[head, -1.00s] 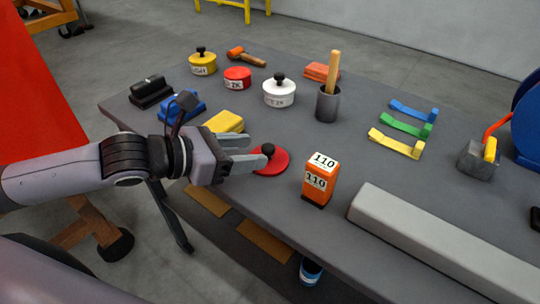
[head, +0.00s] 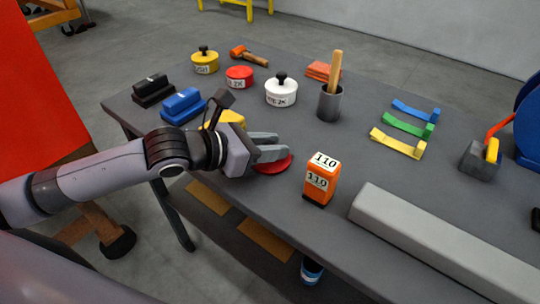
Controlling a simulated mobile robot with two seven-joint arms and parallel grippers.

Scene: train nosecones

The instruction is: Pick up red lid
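The red lid (head: 272,166) lies flat near the front edge of the grey table, left of the orange 110 box. My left gripper (head: 279,144) reaches over it from the left, with its two fingers extending across the lid's upper side. The lid's black knob is hidden behind the fingers, so I cannot tell whether they grip it or only stand around it. The lid's front rim shows below the near finger. My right gripper is out of view.
The orange 110 box (head: 320,180) stands close to the right of the lid. A yellow block (head: 224,118) is behind the gripper. A red pot (head: 239,77), white pot (head: 281,92) and yellow pot (head: 205,62) stand farther back. A long grey bar (head: 440,235) lies at right.

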